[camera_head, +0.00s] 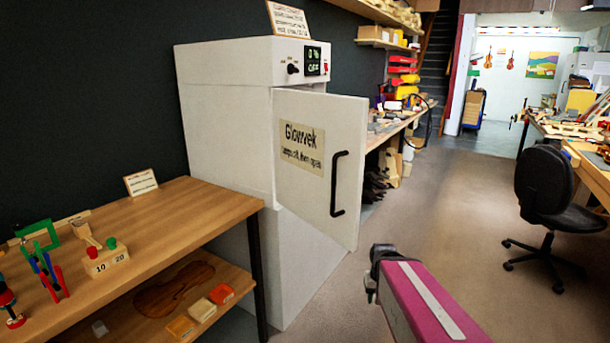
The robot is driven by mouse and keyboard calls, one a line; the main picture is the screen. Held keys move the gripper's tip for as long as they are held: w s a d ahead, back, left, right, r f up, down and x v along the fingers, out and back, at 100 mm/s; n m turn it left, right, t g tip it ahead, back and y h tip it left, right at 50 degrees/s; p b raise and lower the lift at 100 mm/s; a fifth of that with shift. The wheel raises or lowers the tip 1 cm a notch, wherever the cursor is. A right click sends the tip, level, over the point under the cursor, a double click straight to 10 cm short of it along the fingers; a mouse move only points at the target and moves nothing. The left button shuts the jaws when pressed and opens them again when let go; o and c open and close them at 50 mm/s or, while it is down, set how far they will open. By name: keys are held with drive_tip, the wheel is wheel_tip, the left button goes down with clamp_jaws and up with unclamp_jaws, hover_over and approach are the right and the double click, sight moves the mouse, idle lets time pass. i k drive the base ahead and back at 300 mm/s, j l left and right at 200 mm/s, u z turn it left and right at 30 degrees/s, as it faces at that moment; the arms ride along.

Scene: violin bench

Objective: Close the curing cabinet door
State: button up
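The white curing cabinet (225,120) stands against the dark wall, left of centre, with a control panel at its top. Its white door (310,195) hangs partly open, swung out to the right, with a label and a black vertical bar handle (337,184) near its free edge. The cabinet's inside is hidden behind the door. My arm, with a magenta link, reaches in from the bottom right. Its dark end is below and right of the door, apparently apart from it. The fingers of my gripper cannot be made out.
A wooden bench (190,212) with tools and small blocks stands left, close beside the cabinet. A black office chair (548,200) stands at the right. A long workbench (395,130) runs behind the door. The floor (460,210) between door and chair is clear.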

sight(319, 139)
drive_tip(key=k+j+z, duration=0.1)
drive_tip(key=j, duration=0.3)
drive_tip(key=k+j, duration=0.3)
drive_tip(key=k+j+z, duration=0.15)
drive_tip(key=j, duration=0.25)
drive_tip(key=k+j+u, duration=0.15)
drive_tip(key=i+l+u, duration=0.2)
drive_tip(key=l, duration=0.15)
drive_tip(key=i+l+u, duration=0.2)
drive_tip(key=l, duration=0.15)
drive_tip(key=i+l+u, duration=0.1)
drive_tip(key=l+u, duration=0.15)
drive_tip(key=l, duration=0.15)
